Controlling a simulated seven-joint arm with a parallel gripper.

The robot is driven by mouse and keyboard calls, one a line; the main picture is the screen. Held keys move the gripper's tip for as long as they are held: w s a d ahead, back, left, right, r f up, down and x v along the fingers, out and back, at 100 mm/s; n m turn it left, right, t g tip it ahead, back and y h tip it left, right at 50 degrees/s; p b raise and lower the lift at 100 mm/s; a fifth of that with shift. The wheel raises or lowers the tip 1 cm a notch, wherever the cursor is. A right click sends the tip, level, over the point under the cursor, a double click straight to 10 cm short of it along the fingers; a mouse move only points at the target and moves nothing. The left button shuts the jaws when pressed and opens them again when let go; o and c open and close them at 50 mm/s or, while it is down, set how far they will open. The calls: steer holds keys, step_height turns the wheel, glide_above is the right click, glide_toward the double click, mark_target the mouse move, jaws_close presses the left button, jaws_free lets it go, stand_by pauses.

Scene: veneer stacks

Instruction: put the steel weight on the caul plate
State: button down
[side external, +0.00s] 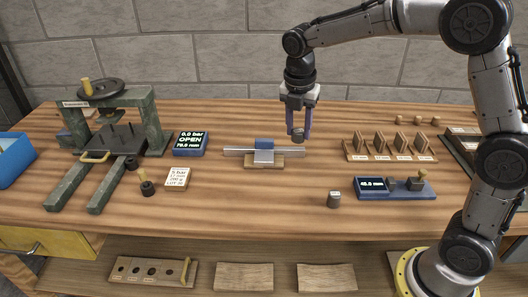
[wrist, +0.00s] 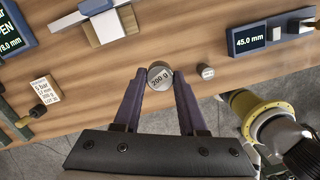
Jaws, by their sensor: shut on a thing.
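My gripper (side external: 298,133) is shut on a grey steel weight (side external: 297,135) and holds it above the table. In the wrist view the weight (wrist: 160,76) shows a round top marked "200 g" between my fingertips (wrist: 158,82). To the left of the gripper, a small stand with a wooden base (side external: 250,162) carries a long metal bar (side external: 236,149), a blue block (side external: 264,143) and a pale grey plate (side external: 264,156). I cannot tell for certain which piece is the caul plate. The weight is apart from that stand.
A smaller labelled cylinder (side external: 333,200) stands in front, right of the gripper. A blue gauge reading 45.0 mm (side external: 373,185) and a wooden rack (side external: 388,156) are to the right. A green press (side external: 148,112) and its display (side external: 190,142) are left. Bare table surrounds the stand.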

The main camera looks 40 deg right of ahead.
steer(key=w+f, duration=0.2)
steer(key=w, duration=0.2)
steer(key=w+f, duration=0.3)
steer(key=w, duration=0.1)
steer(key=w+f, duration=0.3)
steer(key=shift+w+d, duration=0.25)
steer(key=shift+w, duration=0.15)
steer(key=shift+w+f, duration=0.5)
steer(key=shift+f, duration=0.1)
steer(key=shift+w+f, duration=0.15)
steer(key=shift+f, duration=1.45)
steer(key=shift+f, duration=0.2)
steer(key=shift+c, duration=2.3)
jaws_free()
steer(key=shift+r, duration=0.1)
